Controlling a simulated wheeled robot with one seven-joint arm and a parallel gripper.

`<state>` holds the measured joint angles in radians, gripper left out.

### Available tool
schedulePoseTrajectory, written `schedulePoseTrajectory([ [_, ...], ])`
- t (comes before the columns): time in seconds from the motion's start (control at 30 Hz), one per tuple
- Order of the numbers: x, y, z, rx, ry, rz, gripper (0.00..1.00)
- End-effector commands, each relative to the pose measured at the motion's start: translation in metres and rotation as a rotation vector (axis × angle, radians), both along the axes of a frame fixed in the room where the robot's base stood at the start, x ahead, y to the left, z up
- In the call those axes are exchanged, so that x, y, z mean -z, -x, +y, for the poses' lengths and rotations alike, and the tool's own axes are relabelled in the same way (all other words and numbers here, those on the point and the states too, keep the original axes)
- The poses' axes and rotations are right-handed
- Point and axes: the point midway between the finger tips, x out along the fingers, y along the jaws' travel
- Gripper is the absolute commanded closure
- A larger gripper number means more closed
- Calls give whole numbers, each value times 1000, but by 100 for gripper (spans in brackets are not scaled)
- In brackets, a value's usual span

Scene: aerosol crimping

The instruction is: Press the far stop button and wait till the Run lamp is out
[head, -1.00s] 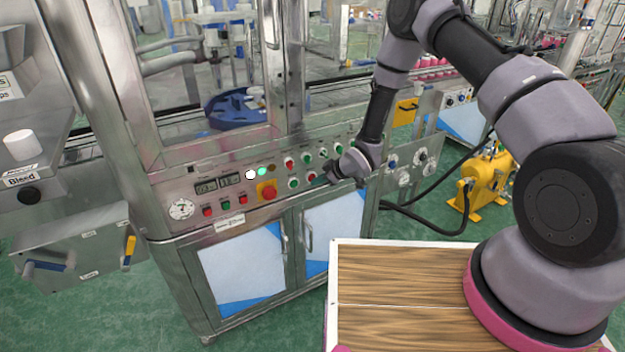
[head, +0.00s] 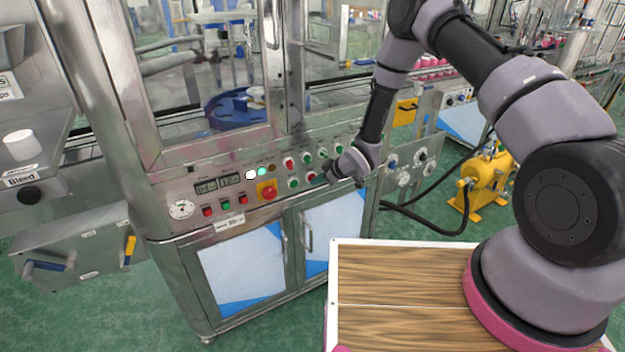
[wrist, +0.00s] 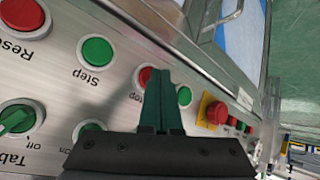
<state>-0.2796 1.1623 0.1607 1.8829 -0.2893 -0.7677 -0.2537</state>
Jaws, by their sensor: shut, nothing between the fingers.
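My gripper (wrist: 160,98) is shut and empty, with its dark fingers pointing at the control panel. In the wrist view its tips overlap a red button (wrist: 145,76), whose label is partly hidden and ends in "top". I cannot tell whether the tips touch it. In the head view my gripper (head: 329,176) is just right of a red button (head: 311,176) in the lower row. A green lamp (head: 262,171) on the panel is lit, beside a bright white lamp (head: 251,174). An amber lamp (head: 271,168) looks dim. The lamp labels are too small to read.
A yellow-based red mushroom button (head: 267,190) sits left of the button rows; it also shows in the wrist view (wrist: 216,113). Green Step (wrist: 96,51) and red Reset (wrist: 22,14) buttons are nearby. A wooden-topped surface (head: 400,275) is in front of the cabinet.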

Motion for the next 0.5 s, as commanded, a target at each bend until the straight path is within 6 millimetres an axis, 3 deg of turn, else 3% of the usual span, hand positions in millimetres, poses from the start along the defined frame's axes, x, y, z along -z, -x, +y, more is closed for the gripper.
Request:
schedulePoseTrajectory([
  [0.5,0,11,-7,1,0,-1,100],
])
